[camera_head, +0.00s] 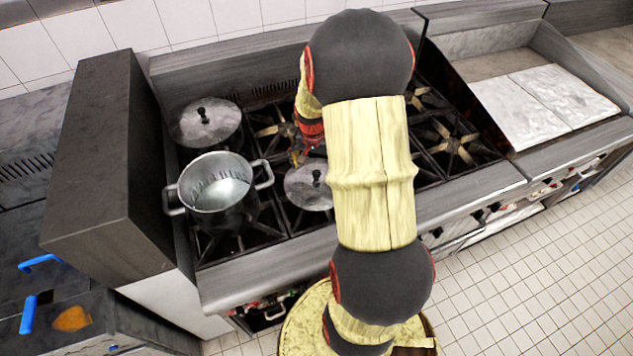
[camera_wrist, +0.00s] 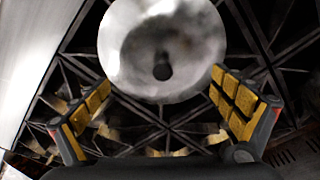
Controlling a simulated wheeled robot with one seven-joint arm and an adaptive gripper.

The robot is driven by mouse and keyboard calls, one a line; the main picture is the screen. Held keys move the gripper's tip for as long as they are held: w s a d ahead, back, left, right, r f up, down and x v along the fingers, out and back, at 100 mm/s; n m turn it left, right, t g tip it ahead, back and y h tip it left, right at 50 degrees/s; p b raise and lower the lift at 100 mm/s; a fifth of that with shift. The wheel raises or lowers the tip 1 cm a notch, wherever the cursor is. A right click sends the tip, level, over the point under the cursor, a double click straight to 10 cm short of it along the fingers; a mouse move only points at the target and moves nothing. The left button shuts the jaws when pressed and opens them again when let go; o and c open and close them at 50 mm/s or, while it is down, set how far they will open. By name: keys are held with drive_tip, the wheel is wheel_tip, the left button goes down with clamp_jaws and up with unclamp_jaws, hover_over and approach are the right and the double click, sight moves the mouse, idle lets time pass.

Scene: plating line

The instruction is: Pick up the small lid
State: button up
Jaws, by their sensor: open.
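The small lid (camera_head: 303,190) is a round grey metal disc with a dark knob. It lies on the stove grates right of the pot, its right part hidden by my arm in the head view. A lid with a dark knob, apparently this one, fills the top middle of the wrist view (camera_wrist: 135,75). My gripper (camera_wrist: 160,85) is open and empty, its yellow-padded fingers spread on both sides below the lid's middle in that view. The lid appears ahead of the fingertips; contact cannot be told. In the head view the gripper is mostly hidden behind my arm.
A tall dark panel (camera_head: 105,165) bounds the stove's left side. The right burners (camera_head: 455,145) are clear.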

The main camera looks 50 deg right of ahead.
sight(316, 173)
drive_tip(key=f, duration=0.4)
drive_tip(key=shift+w+d+f, duration=0.25)
drive_tip(key=shift+w+f, duration=0.05)
drive_tip(key=shift+c, duration=0.6)
